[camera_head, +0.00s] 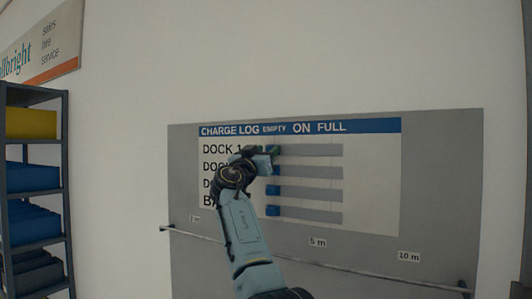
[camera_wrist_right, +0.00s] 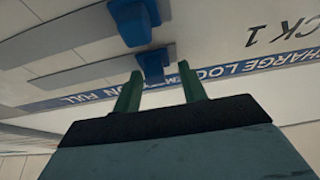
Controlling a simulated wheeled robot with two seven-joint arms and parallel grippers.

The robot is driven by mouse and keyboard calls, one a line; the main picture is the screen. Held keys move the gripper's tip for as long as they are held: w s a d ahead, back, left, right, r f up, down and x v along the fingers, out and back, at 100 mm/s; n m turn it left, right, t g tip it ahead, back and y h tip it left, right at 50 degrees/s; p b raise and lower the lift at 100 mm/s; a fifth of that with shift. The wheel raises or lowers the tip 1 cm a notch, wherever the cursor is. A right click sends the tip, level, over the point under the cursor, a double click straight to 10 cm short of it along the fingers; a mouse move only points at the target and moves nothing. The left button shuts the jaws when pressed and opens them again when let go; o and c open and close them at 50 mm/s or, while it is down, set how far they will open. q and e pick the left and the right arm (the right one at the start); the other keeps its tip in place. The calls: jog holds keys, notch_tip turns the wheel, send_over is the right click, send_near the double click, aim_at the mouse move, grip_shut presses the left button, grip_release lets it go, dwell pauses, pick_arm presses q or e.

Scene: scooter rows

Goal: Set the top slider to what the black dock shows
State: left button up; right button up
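The charge log board (camera_head: 370,200) is on the wall, with several slider rows under the words EMPTY, ON and FULL. The top slider's blue knob (camera_wrist_right: 152,65) is in the DOCK 1 row, at the left end of its grey track (camera_head: 315,150), under EMPTY. My right gripper (camera_head: 272,152) is at that knob and partly hides it in the head view. In the right wrist view its green fingers (camera_wrist_right: 160,85) are apart, with the knob showing between their tips; contact cannot be told. My left gripper and the black dock are not in view.
The lower blue knobs (camera_head: 273,190) also sit at the left ends of their tracks. A thin rail (camera_head: 350,270) crosses the grey panel below the board, near the 5 m and 10 m labels. A shelf (camera_head: 65,190) with yellow and blue bins stands at the left.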

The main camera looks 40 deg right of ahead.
jog(key=shift+s, duration=0.1)
jog(key=b+v, duration=0.4)
jog(key=v, duration=0.9)
jog(key=shift+b, duration=0.4)
jog(key=shift+s+a, duration=0.1)
jog(key=shift+a, duration=0.05)
